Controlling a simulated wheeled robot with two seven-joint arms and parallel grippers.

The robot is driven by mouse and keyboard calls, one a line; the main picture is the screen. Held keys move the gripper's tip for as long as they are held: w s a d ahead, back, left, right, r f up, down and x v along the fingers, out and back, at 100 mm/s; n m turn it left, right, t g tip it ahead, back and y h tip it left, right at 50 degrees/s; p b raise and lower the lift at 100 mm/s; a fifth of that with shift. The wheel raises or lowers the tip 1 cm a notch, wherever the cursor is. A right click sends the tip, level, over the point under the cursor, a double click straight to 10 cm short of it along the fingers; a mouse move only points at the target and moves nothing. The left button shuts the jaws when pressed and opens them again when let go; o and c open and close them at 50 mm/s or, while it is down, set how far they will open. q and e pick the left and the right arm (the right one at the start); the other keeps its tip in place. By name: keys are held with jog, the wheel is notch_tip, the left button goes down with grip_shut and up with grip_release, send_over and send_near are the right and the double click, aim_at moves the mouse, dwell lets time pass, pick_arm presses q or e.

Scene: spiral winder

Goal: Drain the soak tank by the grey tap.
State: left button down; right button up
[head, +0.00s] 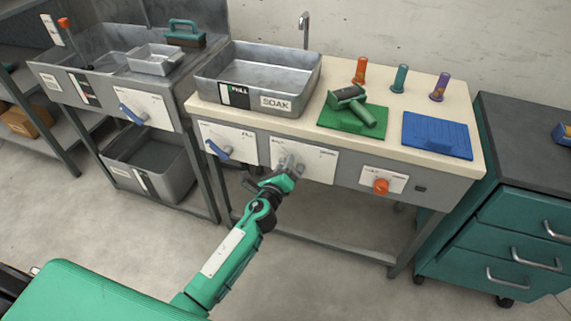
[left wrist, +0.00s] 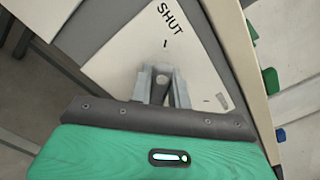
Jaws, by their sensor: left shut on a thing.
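The soak tank (head: 207,88) is a grey metal basin labelled SOAK on the left of the bench top. A gauge marked FULL (head: 236,95) is on its front. Below it, a white panel (head: 322,163) on the bench front carries the grey tap. My left gripper (head: 287,166) reaches this panel and is shut on the grey tap (left wrist: 161,79), mostly hidden between the fingers. In the left wrist view the word SHUT and a tick mark show on the panel above the fingers (left wrist: 161,92). My right gripper is out of view.
A blue tap (head: 217,149) is left of the grey one and an orange knob (head: 381,186) right. A green mat (head: 340,121) with a green tool, a blue mat (head: 437,136) and several coloured pegs are on the bench. A drawer cabinet (head: 520,215) stands right.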

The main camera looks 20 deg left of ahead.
pick_arm(q)
jog(key=c, duration=1.3)
grip_release()
jog(key=shift+s, duration=0.15)
jog(key=s, duration=1.3)
jog(key=shift+s+a+b, duration=0.25)
jog(key=shift+s+b, duration=0.05)
jog(key=shift+b, duration=0.1)
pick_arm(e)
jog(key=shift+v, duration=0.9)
pick_arm(q)
jog(key=shift+f, duration=0.1)
